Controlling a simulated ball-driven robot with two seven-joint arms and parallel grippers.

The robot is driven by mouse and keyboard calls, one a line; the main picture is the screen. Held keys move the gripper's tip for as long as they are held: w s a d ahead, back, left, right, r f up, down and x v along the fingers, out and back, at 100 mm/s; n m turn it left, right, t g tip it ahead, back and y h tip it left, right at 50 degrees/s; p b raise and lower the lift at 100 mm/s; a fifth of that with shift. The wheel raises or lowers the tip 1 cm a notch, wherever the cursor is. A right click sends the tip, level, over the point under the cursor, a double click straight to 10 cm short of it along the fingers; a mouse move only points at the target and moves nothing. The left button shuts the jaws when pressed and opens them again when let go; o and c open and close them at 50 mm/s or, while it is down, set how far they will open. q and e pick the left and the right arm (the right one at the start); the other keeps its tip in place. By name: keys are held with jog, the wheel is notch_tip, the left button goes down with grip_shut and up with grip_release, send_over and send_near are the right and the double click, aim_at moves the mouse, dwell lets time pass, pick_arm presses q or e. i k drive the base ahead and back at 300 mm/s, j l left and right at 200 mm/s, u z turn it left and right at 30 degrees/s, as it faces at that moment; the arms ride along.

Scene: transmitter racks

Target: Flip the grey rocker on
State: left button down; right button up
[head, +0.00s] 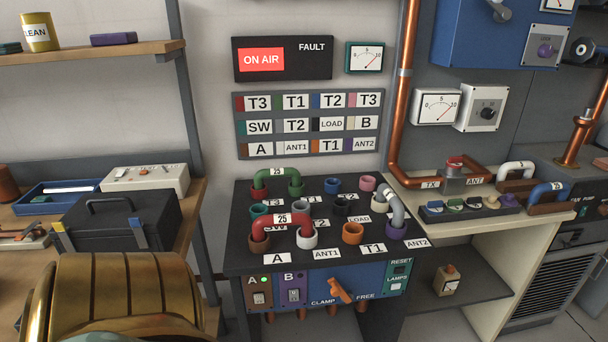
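The black console (240,228) stands in the middle of the head view, with a blue front panel (318,287). On that panel, a rocker marked A (258,285) sits on a brown plate with a small light beside it. A rocker marked B (293,290) sits on a purple plate to its right. Both are too small to tell which way they are tipped. I cannot tell which rocker is the grey one. An orange clamp lever (340,290) sits right of them, between the words CLAMP and FREE. Neither gripper shows.
Red (279,222), green (277,175) and grey (392,202) U-links arch over the console top. A lit ON AIR sign (262,59) hangs above. A black case (115,228) stands on the left bench. A small wooden box (447,280) sits on the lower right shelf.

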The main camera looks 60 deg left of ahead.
aim_at(294, 294)
jog(key=u, duration=1.85)
